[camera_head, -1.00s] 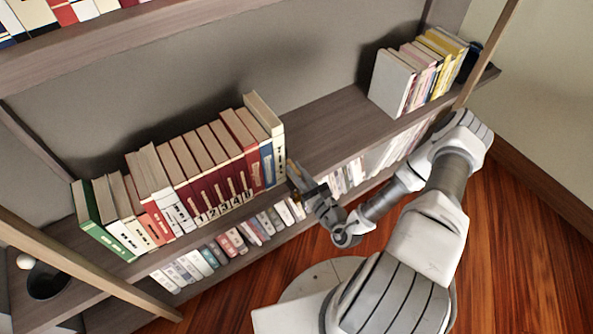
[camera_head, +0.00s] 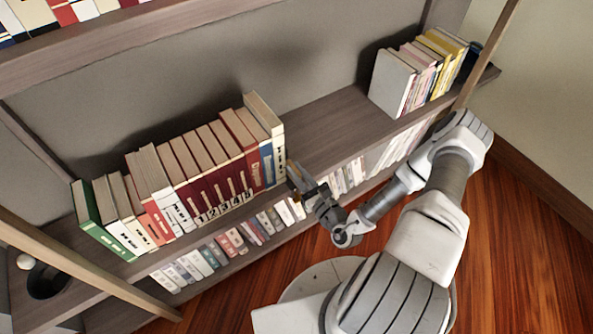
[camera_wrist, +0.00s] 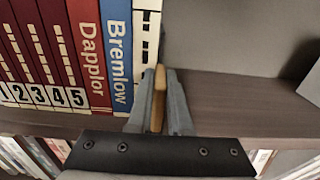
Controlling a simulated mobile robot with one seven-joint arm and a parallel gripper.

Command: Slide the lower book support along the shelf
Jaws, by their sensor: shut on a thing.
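The book support is a narrow tan upright piece (camera_wrist: 158,98) in the wrist view, standing just right of the end of the row of books. My gripper (camera_wrist: 160,105) is shut on it, one grey finger on each side. In the head view my gripper (camera_head: 296,180) is at the front edge of the shelf (camera_head: 325,130), by the right end of the row. There the support is mostly hidden by the fingers. The last book is cream with dark marks (camera_head: 265,115), close to the left finger; I cannot tell whether they touch.
Left of the support stand a blue "Bremlow" book (camera_wrist: 118,55), a red "Dapplor" book (camera_wrist: 90,55) and numbered dark red volumes (camera_wrist: 40,60). The shelf to the right is bare up to a grey book (camera_head: 390,82) heading another group. More books (camera_head: 215,250) fill the shelf below.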

